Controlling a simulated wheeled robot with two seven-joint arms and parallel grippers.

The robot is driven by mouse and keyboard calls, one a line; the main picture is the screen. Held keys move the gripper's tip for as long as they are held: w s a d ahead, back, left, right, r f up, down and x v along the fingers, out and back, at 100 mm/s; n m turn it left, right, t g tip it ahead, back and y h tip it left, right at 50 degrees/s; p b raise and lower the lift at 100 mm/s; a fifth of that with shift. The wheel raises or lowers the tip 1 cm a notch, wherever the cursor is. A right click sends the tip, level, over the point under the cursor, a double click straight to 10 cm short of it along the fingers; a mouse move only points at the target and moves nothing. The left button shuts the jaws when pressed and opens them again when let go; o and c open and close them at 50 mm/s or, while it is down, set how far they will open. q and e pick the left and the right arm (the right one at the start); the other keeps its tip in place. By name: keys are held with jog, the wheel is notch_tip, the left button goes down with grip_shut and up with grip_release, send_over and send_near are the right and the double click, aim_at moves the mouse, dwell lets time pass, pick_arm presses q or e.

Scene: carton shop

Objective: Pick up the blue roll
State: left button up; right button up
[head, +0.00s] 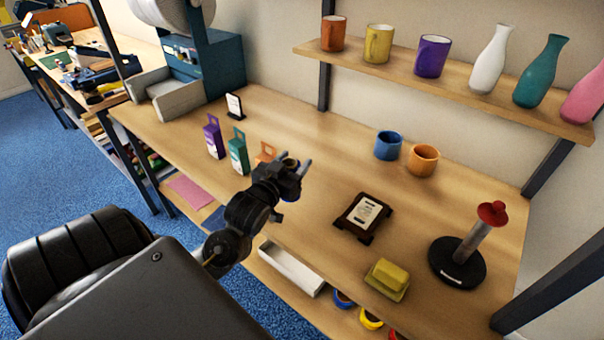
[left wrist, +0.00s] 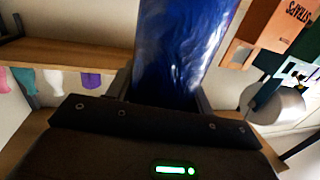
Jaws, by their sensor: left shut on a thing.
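My left gripper (head: 298,166) is raised above the front part of the workbench, near the small cartons. In the left wrist view, a glossy blue roll (left wrist: 185,45) fills the space between its fingers, and the gripper is shut on it. In the head view the roll is mostly hidden by the gripper; only a small blue patch shows below the fingers. My right gripper is not in view.
Purple, teal and orange cartons (head: 266,151) stand left of the gripper. A framed card (head: 363,213), yellow block (head: 387,276), black-based stand (head: 458,262) and two mugs (head: 422,160) stand right. Blue, yellow and red rings lie on the lower shelf.

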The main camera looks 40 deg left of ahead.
pick_arm(q)
jog(key=s+r, duration=0.2)
jog(key=s, duration=0.1)
jog(key=s+r, duration=0.1)
jog(key=shift+s+a+b, duration=0.15)
jog(key=shift+a+b, duration=0.1)
jog(key=shift+b, duration=0.1)
jog(key=s+r+p, duration=0.3)
jog(key=s+p, duration=0.3)
jog(key=p, duration=0.2)
jog(key=shift+a, duration=0.4)
